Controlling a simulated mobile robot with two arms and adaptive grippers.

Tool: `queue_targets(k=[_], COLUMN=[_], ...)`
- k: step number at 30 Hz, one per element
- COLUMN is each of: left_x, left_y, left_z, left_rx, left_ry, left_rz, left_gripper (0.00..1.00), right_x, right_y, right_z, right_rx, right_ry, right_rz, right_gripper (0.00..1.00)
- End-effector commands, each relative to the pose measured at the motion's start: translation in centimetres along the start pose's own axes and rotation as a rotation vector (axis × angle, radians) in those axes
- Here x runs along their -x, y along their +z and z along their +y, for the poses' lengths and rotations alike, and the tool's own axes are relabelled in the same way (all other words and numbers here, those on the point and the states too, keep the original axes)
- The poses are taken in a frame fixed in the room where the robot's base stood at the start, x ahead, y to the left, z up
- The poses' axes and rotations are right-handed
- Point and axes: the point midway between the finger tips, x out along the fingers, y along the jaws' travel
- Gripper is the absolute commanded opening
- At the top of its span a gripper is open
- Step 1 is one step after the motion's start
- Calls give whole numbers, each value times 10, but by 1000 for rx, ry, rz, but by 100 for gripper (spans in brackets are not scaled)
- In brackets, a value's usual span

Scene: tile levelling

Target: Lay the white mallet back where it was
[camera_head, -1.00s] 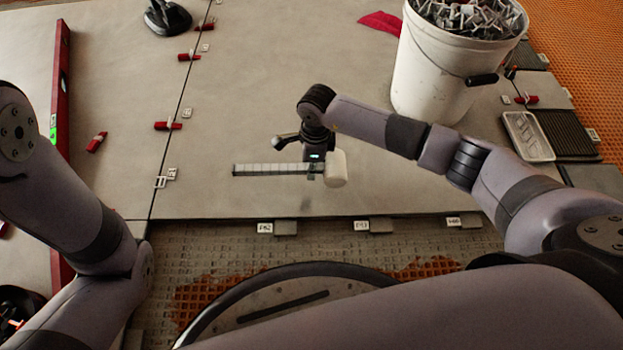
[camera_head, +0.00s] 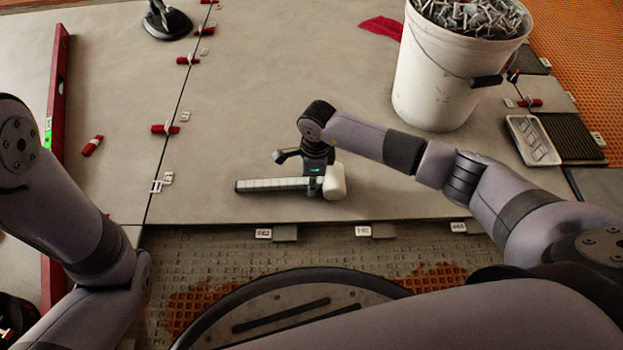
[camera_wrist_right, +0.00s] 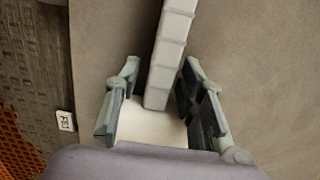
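The white mallet (camera_head: 275,185) lies on the large grey tile near its front edge, its handle pointing left and its white head at the right; I see no clear gap beneath it. My right gripper (camera_head: 315,186) is over the mallet, close to the head. In the right wrist view, the fingers of my right gripper (camera_wrist_right: 160,95) stand apart on both sides of the handle (camera_wrist_right: 170,50), with a visible gap on the left side. The mallet head (camera_wrist_right: 150,128) is partly hidden by the wrist. My left arm is at the left; its gripper is out of frame.
A white bucket (camera_head: 440,80) of grey clips stands at the back right, beside a small tray (camera_head: 533,140). A red level (camera_head: 57,110) lies at the left. Red wedges (camera_head: 165,129) and clips line the tile joint. The tile's middle is clear.

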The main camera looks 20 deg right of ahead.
Motion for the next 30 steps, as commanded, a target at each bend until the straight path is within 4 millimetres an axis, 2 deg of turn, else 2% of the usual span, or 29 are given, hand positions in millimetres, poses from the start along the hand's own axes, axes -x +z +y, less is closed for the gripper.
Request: queue_targets(k=[9, 14, 20, 30], left_x=[0, -6, -25, -71], left_y=[0, 2, 9, 25], left_z=[0, -2, -5, -15], left_rx=[-1, -1, -1, -1], left_ry=[0, 0, 0, 0], left_rz=[0, -1, -1, -1], left_gripper=[41, 41, 41, 41], right_x=[1, 9, 34, 100], right_y=[0, 0, 0, 0], right_z=[0, 0, 0, 0], right_rx=[0, 0, 1, 1], right_ry=[0, -1, 0, -2], right_rz=[0, 0, 0, 0], right_gripper=[39, 39, 39, 39])
